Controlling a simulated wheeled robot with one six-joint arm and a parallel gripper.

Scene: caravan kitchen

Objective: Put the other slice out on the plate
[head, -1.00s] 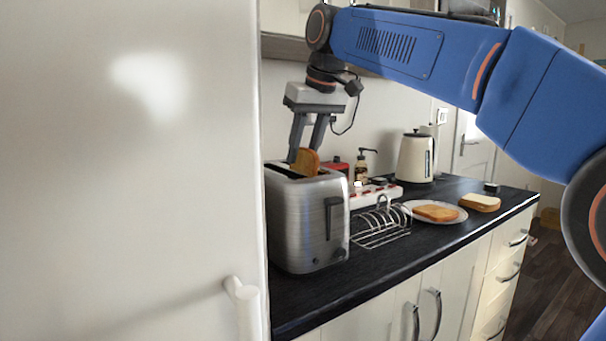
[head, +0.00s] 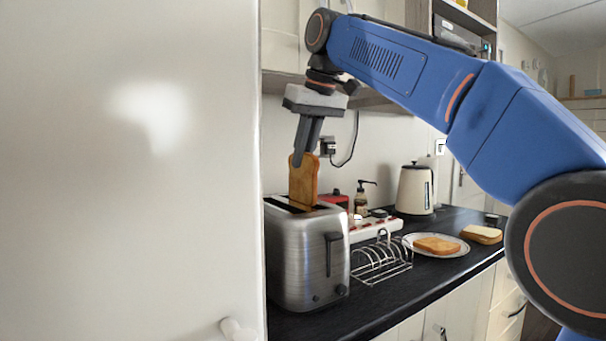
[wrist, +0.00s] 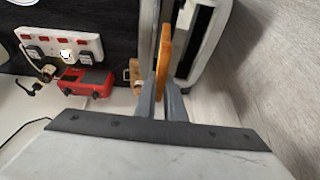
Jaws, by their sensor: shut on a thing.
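My gripper (head: 304,158) is shut on a browned slice of toast (head: 303,184), held upright above the toaster (head: 309,256). The slice's lower edge is at the toaster's top opening; I cannot tell if it is fully clear of the slot. In the wrist view the slice (wrist: 164,58) shows edge-on between the two fingers (wrist: 164,100), beside the toaster's dark slot (wrist: 197,40). The plate (head: 458,250) lies on the counter to the right, with another toasted slice (head: 437,244) flat on it.
A wire toast rack (head: 380,260) stands between toaster and plate. Behind it are a white power strip (head: 372,231), a red item (head: 334,199), a pump bottle (head: 362,200) and a cream kettle (head: 414,189). Bread (head: 482,234) lies right of the plate. A tall white door (head: 130,200) fills the left.

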